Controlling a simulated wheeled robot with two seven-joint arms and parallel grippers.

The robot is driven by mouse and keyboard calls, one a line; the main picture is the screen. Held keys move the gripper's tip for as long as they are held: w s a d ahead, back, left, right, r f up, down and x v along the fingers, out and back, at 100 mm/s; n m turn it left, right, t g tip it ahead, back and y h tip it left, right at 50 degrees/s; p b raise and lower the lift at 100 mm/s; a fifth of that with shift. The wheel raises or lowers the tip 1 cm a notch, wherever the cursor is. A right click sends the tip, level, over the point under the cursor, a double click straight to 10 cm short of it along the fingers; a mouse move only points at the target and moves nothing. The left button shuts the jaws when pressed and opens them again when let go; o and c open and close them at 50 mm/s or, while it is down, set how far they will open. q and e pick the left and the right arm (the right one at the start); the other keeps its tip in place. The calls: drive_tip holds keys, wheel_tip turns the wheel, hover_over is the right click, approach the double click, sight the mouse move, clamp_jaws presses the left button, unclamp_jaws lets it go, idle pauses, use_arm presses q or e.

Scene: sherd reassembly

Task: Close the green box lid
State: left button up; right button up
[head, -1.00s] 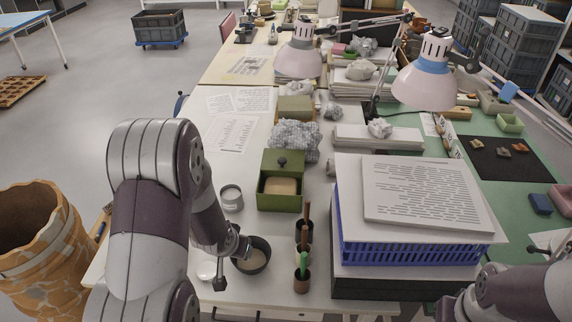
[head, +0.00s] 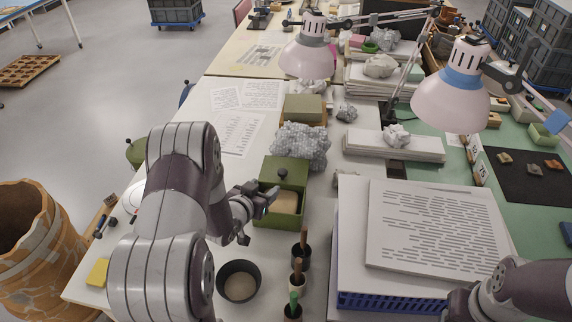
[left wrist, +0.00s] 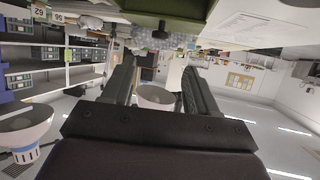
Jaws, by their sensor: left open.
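The green box (head: 299,213) stands on the white table in the head view, with a tan block (head: 286,203) in its open front part. Its green lid (head: 291,165) with a dark knob (head: 282,173) is at the box's back part, leaving the front uncovered. My left gripper (head: 268,197) is open and empty at the left side of the box, close to the opening; I cannot tell if it touches. In the left wrist view the open fingers (left wrist: 157,68) point towards the dark knob (left wrist: 160,31) under the green lid edge (left wrist: 185,22). My right gripper is out of view.
A dark bowl (head: 239,281) and several brush holders (head: 298,258) stand in front of the box. Grey crumpled material (head: 301,145) lies behind it. A paper stack on a blue crate (head: 385,302) is to the right. Pink lamps (head: 307,58) hang over the back.

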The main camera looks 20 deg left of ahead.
sight(282, 172)
use_arm(q)
drive_tip(key=x, duration=1.1)
drive_tip(key=shift+w, duration=0.35)
